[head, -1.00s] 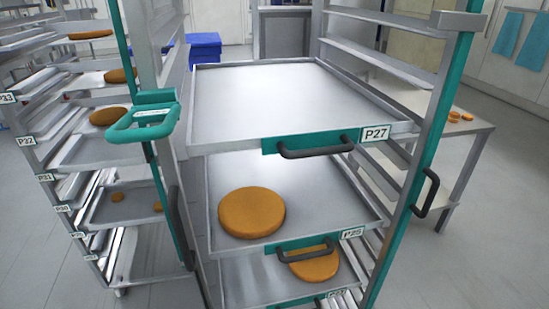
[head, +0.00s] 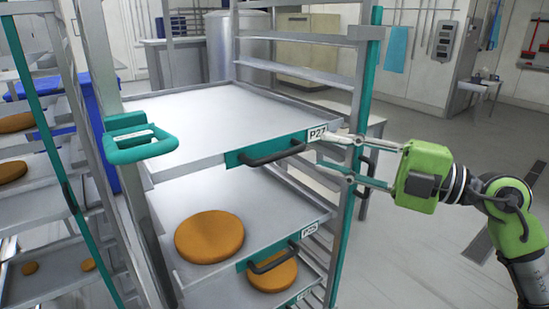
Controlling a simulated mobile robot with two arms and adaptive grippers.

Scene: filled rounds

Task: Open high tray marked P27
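The high tray marked P27 (head: 205,119) is an empty metal tray at the top of the rack, with a teal front strip. Its label P27 (head: 317,133) sits at the strip's right end. Its dark bar handle (head: 272,155) is on the front. My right gripper (head: 337,157) comes in from the right, with its two fingers spread apart near the label. It is right of the handle, and I see nothing between the fingers. It covers part of the rack's right post. My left gripper is not in view.
Below is tray P25 (head: 290,215) with an orange round (head: 209,237), and a lower tray holds another round (head: 272,272). A teal loop handle (head: 140,142) juts from the rack's left post. Another rack stands at left. Open floor (head: 430,250) lies to the right.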

